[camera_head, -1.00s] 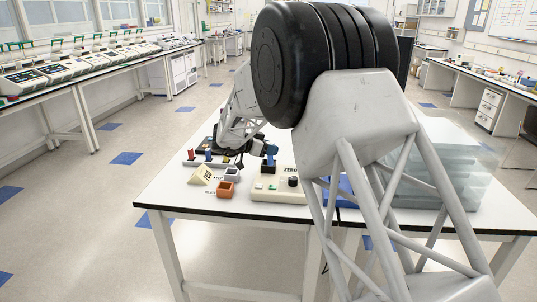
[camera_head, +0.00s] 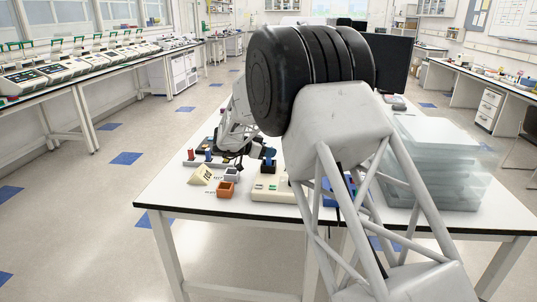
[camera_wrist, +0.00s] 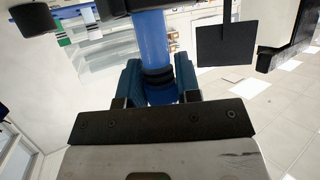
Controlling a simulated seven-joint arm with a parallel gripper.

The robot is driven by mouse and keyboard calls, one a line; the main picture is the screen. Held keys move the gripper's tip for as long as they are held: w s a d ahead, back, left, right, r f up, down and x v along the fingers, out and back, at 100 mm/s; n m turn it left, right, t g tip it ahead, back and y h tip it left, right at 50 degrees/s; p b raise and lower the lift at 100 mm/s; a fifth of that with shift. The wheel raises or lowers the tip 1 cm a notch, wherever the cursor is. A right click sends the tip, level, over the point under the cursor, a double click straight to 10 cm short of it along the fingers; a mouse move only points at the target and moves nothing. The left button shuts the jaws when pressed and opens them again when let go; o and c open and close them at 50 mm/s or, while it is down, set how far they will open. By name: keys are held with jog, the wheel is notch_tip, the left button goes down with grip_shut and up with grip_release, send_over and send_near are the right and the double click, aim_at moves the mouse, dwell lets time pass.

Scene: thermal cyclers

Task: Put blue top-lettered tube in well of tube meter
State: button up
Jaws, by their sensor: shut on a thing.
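In the wrist view, my gripper (camera_wrist: 158,82) is shut on a blue tube (camera_wrist: 152,40), which stands out beyond the fingers with dark bands near its base. Its lettering does not show. In the head view, a cream device with green buttons and a dark block, seemingly the tube meter (camera_head: 268,190), sits near the front table edge. A blue upright piece (camera_head: 269,165) shows at its back; I cannot tell whether it sits in a well. My arm covers the device's right side. My gripper's fingertips cannot be made out clearly in the head view.
A small rack (camera_head: 190,162) with red and blue pieces stands on the left of the table. A cream wedge sign (camera_head: 201,175), an orange box (camera_head: 226,189) and a grey box (camera_head: 232,174) lie beside the device. Clear stacked boxes (camera_head: 440,165) stand at the right.

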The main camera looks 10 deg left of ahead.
jog(key=shift+f, duration=0.6)
jog(key=shift+f, duration=0.15)
jog(key=o, duration=0.9)
jog(key=shift+r, duration=0.2)
jog(key=v, duration=1.2)
jog(key=shift+d+r, duration=0.1)
